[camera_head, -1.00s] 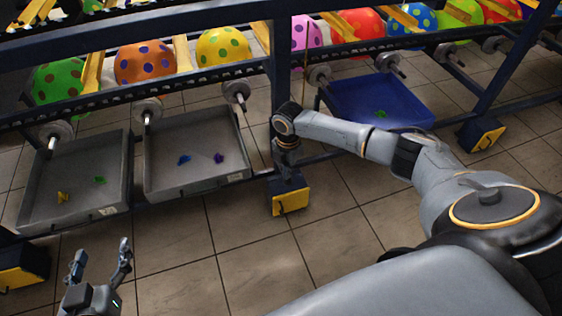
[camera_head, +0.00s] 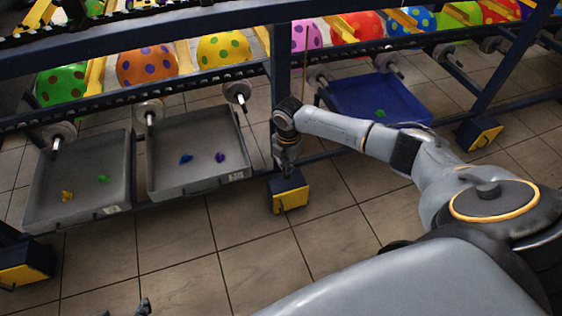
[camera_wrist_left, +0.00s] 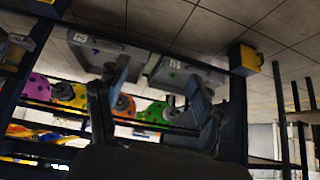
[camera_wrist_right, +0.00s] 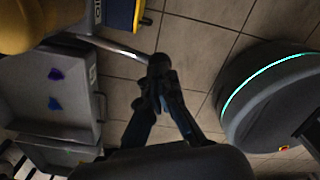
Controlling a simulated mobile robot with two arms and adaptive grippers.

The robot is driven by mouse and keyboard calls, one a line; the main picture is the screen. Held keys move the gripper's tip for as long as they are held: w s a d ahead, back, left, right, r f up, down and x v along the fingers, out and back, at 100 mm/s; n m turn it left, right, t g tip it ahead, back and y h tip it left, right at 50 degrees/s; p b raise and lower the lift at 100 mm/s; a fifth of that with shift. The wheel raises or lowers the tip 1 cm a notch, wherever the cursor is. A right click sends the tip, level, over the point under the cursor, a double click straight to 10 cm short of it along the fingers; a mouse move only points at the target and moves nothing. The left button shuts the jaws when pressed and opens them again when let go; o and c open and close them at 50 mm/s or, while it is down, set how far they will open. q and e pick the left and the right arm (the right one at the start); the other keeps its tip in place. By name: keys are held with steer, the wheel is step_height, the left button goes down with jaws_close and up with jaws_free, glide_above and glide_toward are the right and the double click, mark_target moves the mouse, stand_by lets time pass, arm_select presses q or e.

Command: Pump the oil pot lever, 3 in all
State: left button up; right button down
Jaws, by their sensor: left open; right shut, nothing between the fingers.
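In the right wrist view a silver lever rod (camera_wrist_right: 118,47) runs out from beside a dark panel lettered "OIL" (camera_wrist_right: 97,12) and ends in a black knob (camera_wrist_right: 158,65). My right gripper (camera_wrist_right: 161,92) is shut and empty, its fingertips at the knob; I cannot tell whether they touch it. In the head view my right gripper (camera_head: 287,163) points down in front of the rack post. The oil pot is not clearly visible there. My left gripper (camera_wrist_left: 160,82) is open and empty; only its fingertips (camera_head: 126,309) show at the head view's bottom edge.
Grey trays (camera_head: 195,190) with small coloured pieces stand left of the post, and a blue tray (camera_head: 425,112) to its right. Spotted balloons (camera_head: 146,66) line the rack behind. A yellow-fronted rack foot (camera_head: 291,198) is just below my right gripper. The tiled floor in front is clear.

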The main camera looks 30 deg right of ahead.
step_height(320, 180, up, 2)
steer(key=shift+p, duration=0.95)
step_height(320, 180, up, 2)
steer(key=shift+r+p, duration=0.1)
steer(key=shift+p, duration=1.05)
steer(key=shift+r, duration=0.1)
arm_select(q)
steer(key=s+a+f+g+y, duration=0.1)
steer(key=s+f+g, duration=0.3)
steer(key=s+f, duration=0.1)
steer(key=shift+s+a+f, duration=0.15)
steer(key=shift+a+f, duration=0.05)
steer(key=shift+a, duration=0.2)
